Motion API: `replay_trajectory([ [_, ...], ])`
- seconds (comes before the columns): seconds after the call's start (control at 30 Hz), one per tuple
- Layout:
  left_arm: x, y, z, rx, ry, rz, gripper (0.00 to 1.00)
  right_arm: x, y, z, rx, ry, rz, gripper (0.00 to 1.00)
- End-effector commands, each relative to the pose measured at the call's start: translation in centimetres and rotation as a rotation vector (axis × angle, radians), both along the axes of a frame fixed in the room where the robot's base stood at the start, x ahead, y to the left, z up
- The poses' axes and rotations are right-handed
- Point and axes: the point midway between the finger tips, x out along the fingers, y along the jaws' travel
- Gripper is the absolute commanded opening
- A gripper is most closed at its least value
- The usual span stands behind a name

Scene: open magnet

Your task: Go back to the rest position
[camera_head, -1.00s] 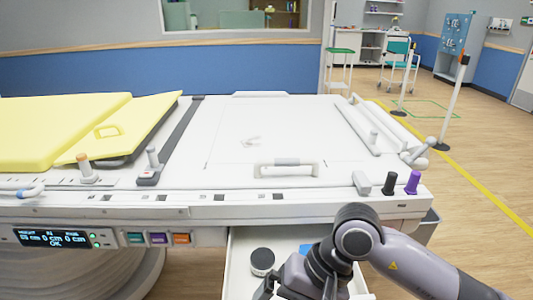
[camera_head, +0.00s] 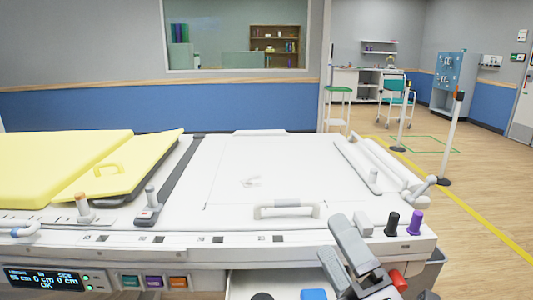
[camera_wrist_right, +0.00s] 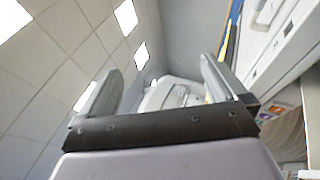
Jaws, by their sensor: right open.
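My right gripper (camera_head: 342,252) is at the lower right of the head view, above the front edge of the white table (camera_head: 285,165) and beside the open drawer (camera_head: 240,284). Its two fingers are apart with nothing between them. In the right wrist view the open fingers (camera_wrist_right: 160,85) also show empty, pointing toward white equipment, with ceiling panels at the left. My left gripper is not in view.
A black knob (camera_head: 392,223) and a purple knob (camera_head: 415,222) stand on the table's right corner, close to my right gripper. A blue item (camera_head: 314,294) and a dark round item (camera_head: 262,296) are in the drawer. A yellow pad (camera_head: 60,168) lies at the left.

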Motion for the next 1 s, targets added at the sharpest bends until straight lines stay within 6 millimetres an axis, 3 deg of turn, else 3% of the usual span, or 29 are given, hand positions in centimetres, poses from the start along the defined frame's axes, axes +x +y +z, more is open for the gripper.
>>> replay_trajectory([
  [0.13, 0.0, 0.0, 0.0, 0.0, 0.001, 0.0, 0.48, 0.5, -5.2, -5.8, 0.316, 0.366, -0.124, 0.98],
  [0.27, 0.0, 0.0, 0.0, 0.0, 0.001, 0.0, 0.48, -1.0, -8.8, -11.8, 0.581, 0.668, -0.252, 0.98],
  [0.4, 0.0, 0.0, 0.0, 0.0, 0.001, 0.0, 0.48, -4.7, -11.4, -18.3, 0.85, 0.976, -0.414, 0.98],
  [0.5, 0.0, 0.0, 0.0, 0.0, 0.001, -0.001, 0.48, -8.1, -12.4, -21.8, 1.005, 1.158, -0.531, 0.98],
  [0.7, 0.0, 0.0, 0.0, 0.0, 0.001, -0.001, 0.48, -14.3, -13.0, -26.0, 1.21, 1.413, -0.729, 0.98],
  [0.93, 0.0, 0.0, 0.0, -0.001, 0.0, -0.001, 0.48, -20.6, -13.0, -28.4, 1.359, 1.626, -0.938, 0.98],
  [0.97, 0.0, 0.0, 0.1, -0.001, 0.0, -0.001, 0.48, -21.2, -13.0, -28.5, 1.372, 1.645, -0.961, 0.98],
  [1.0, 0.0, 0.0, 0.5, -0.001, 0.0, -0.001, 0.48, -20.4, -12.8, -28.5, 1.374, 1.625, -0.928, 0.98],
])
